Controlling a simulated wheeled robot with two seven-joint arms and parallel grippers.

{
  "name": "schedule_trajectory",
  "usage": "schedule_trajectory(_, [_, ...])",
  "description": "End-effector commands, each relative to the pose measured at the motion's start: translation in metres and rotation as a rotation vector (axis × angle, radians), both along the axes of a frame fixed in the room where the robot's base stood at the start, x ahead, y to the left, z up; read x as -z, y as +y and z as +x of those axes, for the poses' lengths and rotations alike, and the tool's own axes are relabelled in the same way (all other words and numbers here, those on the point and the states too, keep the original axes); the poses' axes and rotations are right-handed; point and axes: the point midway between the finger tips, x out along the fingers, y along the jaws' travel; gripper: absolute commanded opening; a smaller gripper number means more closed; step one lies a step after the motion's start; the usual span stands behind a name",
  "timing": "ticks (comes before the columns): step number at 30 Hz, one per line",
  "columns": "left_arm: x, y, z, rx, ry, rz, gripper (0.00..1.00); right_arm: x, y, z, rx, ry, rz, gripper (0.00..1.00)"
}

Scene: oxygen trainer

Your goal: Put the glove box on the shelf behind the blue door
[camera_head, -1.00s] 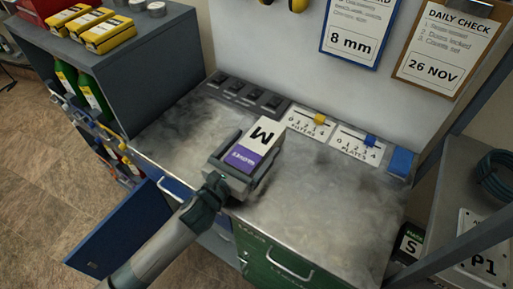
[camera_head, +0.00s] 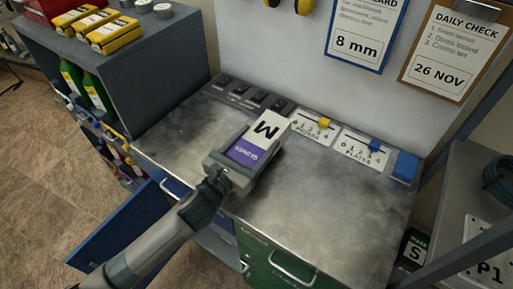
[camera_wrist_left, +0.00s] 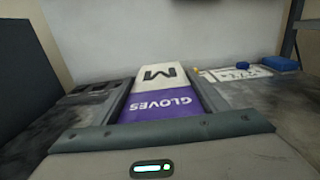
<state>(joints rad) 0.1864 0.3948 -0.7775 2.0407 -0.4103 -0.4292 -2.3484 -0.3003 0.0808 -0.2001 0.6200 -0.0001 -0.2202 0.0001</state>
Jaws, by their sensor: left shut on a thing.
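The glove box (camera_head: 268,128) is white and purple with a large M and the word GLOVES. My left gripper (camera_head: 243,153) is shut on it, over the bench top; I cannot tell whether the box touches the surface. In the left wrist view the glove box (camera_wrist_left: 161,88) lies between my left gripper's fingers (camera_wrist_left: 160,105). The blue door (camera_head: 122,222) stands open at the lower left, below the bench top. The shelf behind it is hidden by the bench and my left arm. My right gripper is not in view.
The metal bench top (camera_head: 300,195) is mostly clear. Counter plates with yellow and blue sliders (camera_head: 318,126) and dark switches (camera_head: 250,97) line its back. A green drawer (camera_head: 270,262) is below. A dark cabinet with yellow boxes (camera_head: 113,36) stands left.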

Motion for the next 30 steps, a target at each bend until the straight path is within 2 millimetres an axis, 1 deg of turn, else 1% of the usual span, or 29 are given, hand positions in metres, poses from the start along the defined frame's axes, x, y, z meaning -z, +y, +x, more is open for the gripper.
schedule_trajectory(1, [-0.011,0.000,0.000,0.002,-0.009,0.000,0.28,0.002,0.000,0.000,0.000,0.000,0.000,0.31])
schedule_trajectory(3, [-0.016,-0.012,-0.011,0.005,-0.004,-0.004,0.28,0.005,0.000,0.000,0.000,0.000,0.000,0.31])
schedule_trajectory(5, [-0.023,-0.020,-0.019,0.005,-0.004,-0.005,0.28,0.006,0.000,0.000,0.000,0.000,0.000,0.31])
schedule_trajectory(12, [-0.051,-0.052,-0.052,0.005,-0.004,-0.006,0.28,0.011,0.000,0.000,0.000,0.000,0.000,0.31])
schedule_trajectory(18, [-0.068,-0.073,-0.072,0.003,-0.002,-0.005,0.28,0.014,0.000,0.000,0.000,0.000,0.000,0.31])
schedule_trajectory(24, [-0.076,-0.082,-0.081,0.001,-0.002,-0.002,0.28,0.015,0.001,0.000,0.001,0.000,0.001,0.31])
schedule_trajectory(30, [-0.078,-0.083,-0.082,0.001,-0.002,-0.001,0.28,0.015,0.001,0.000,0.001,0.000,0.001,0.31])
